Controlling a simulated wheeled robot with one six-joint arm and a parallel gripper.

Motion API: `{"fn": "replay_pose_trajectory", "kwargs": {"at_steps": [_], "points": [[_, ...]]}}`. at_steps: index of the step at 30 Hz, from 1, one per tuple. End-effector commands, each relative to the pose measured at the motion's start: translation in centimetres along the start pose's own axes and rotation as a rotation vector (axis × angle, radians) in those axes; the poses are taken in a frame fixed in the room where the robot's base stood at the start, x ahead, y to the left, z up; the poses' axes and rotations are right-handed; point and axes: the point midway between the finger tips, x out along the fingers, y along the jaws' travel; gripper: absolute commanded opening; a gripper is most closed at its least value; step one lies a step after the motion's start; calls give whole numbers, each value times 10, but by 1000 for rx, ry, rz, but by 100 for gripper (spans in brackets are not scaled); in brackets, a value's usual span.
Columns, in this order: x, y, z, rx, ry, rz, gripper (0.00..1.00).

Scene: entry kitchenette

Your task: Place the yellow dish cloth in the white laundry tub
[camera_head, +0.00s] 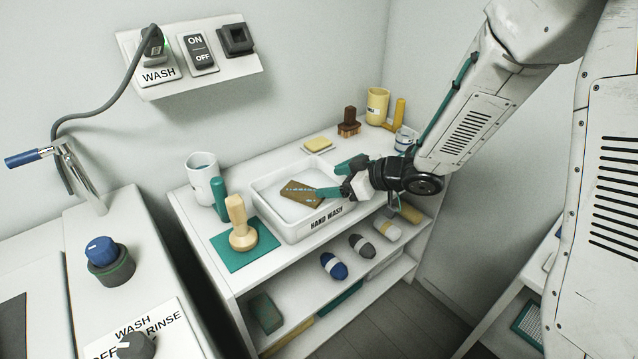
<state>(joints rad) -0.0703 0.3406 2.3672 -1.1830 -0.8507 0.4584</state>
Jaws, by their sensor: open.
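The white laundry tub (262,203), marked HAND WASH on its front, stands on the top shelf of the white unit. A flat brownish-yellow piece (300,190) with pale marks lies inside it; it may be the yellow dish cloth, seen dark, but I cannot be sure. My gripper (329,179) reaches in from the right over the tub. Its teal fingers are apart, with nothing visibly held. The lower fingertip is close to the right end of the brownish piece; I cannot tell whether they touch.
A small pale-yellow block (317,144) lies behind the tub. A wooden stamp-like tool (241,225) stands on a teal mat, near a white mug (203,176). A brown brush (348,122), yellow mug (377,104) and white cup stand at the back right.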

Motion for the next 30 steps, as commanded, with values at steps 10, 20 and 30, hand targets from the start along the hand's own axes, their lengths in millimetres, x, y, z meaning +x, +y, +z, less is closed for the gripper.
{"fn": "replay_pose_trajectory", "kwargs": {"at_steps": [10,20,30], "points": [[-16,0,0,0,-1,-1,74],[-92,60,-24,4,-182,413,74],[-280,20,-8,404,-589,841,74]]}}
